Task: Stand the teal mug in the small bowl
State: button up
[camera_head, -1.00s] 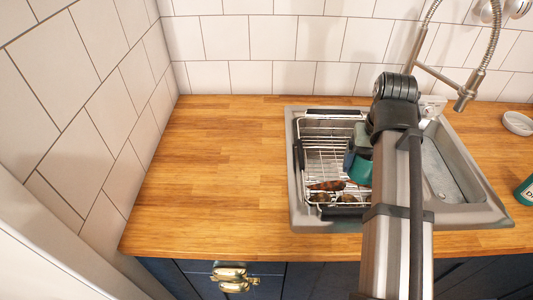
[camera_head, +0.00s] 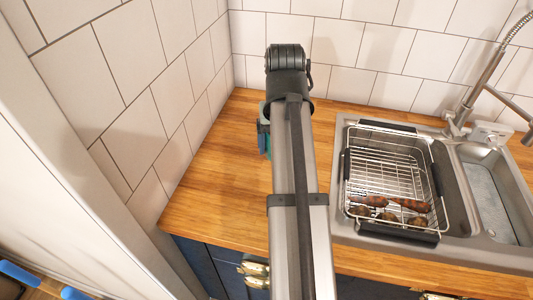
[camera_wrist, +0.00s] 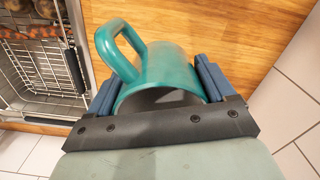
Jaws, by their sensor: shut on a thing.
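The teal mug (camera_wrist: 170,66) is between the two blue finger pads of my gripper (camera_wrist: 157,85) in the wrist view. Its handle sticks out to the upper left, and its open mouth faces the gripper's palm. In the head view my gripper (camera_head: 263,132) is over the wooden counter left of the sink, mostly hidden behind my arm. Only a sliver of teal shows there. I cannot tell how high the mug is above the counter. The small bowl is not clearly seen in either current view.
A wire dish rack (camera_head: 385,178) with brown items in it sits in the sink (camera_head: 455,195) to the right. The faucet (camera_head: 470,100) rises behind the sink. A tiled wall (camera_head: 120,90) bounds the counter on the left. The counter (camera_head: 205,190) left of my arm is clear.

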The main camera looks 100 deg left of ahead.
jog(key=s, duration=0.5)
jog(key=shift+n, duration=0.4)
jog(key=shift+s+d+f, duration=0.1)
jog(key=shift+d+f, duration=0.05)
jog(key=shift+f, duration=1.45)
jog(key=shift+d+f, duration=0.2)
jog(key=shift+f, duration=1.35)
jog(key=shift+s+d+f, duration=0.1)
jog(key=shift+d+f, duration=0.05)
jog(key=shift+f, duration=1.45)
jog(key=o, duration=1.1)
jog(key=shift+f, duration=0.15)
notch_tip(320, 180, up, 12)
jog(key=shift+f, duration=0.1)
jog(key=shift+r, duration=0.25)
jog(key=c, duration=1.1)
